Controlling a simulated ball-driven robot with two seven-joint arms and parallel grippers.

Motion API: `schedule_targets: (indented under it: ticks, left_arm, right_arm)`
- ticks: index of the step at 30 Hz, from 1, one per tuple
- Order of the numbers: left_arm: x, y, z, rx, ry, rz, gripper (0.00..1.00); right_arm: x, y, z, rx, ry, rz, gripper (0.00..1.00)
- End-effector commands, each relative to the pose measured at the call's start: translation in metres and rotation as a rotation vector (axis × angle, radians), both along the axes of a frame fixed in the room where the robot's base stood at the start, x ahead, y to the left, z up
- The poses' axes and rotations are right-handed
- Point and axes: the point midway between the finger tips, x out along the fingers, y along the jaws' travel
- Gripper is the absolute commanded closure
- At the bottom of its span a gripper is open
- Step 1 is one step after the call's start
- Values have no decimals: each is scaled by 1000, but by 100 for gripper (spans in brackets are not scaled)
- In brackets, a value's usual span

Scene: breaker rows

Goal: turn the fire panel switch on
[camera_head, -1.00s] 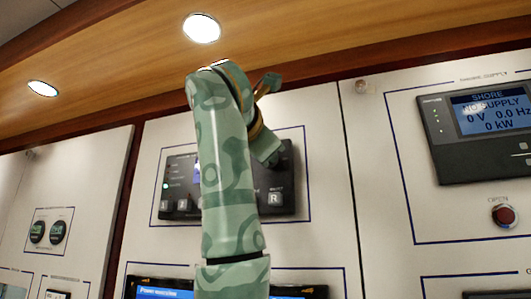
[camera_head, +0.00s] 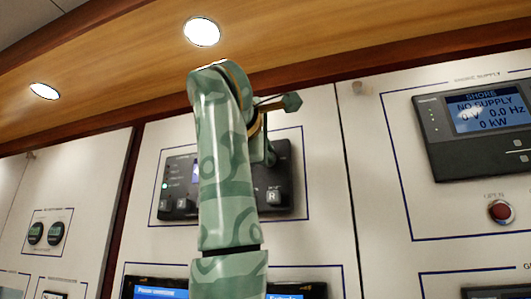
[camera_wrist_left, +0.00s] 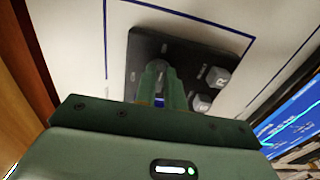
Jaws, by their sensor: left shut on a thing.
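The black control unit (camera_head: 283,182) is on the white panel, partly hidden behind my left arm in the head view. It has a lit green lamp, buttons and a key marked R. It also shows in the wrist view (camera_wrist_left: 140,50). My left gripper (camera_wrist_left: 160,92) reaches that unit, its green fingers close together in front of its face. The fingers are shut on what looks like a small switch knob, mostly hidden between them. In the head view the gripper (camera_head: 269,155) is mostly hidden behind my arm. No fire label is readable. My right gripper is not in view.
Light grey keys (camera_wrist_left: 217,76) sit just right of the fingers. A blue screen (camera_head: 160,292) is below the unit. A shore supply display (camera_head: 490,110) and red button (camera_head: 500,212) are on the right panel. A wooden overhang (camera_head: 330,40) runs above.

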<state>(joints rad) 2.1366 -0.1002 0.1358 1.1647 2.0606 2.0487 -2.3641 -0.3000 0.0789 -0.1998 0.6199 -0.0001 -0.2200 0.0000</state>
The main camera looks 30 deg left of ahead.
Motion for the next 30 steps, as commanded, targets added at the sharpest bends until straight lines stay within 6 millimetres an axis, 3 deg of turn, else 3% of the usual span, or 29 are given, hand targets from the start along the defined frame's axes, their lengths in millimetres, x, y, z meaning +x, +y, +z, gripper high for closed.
schedule_targets:
  ticks: [16,17,18,19,30]
  left_arm:
    - [1,-1,-2,20,10,-3,100]
    - [2,-1,-2,20,10,-4,81]
    - [2,-1,-2,20,10,-3,70]
    - [1,-1,-2,20,10,-3,67]
    - [-7,-2,-2,20,6,0,67]
  right_arm:
    - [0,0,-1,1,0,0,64]
    - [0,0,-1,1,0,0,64]
    - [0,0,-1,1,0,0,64]
    - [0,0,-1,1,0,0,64]
    - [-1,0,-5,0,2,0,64]
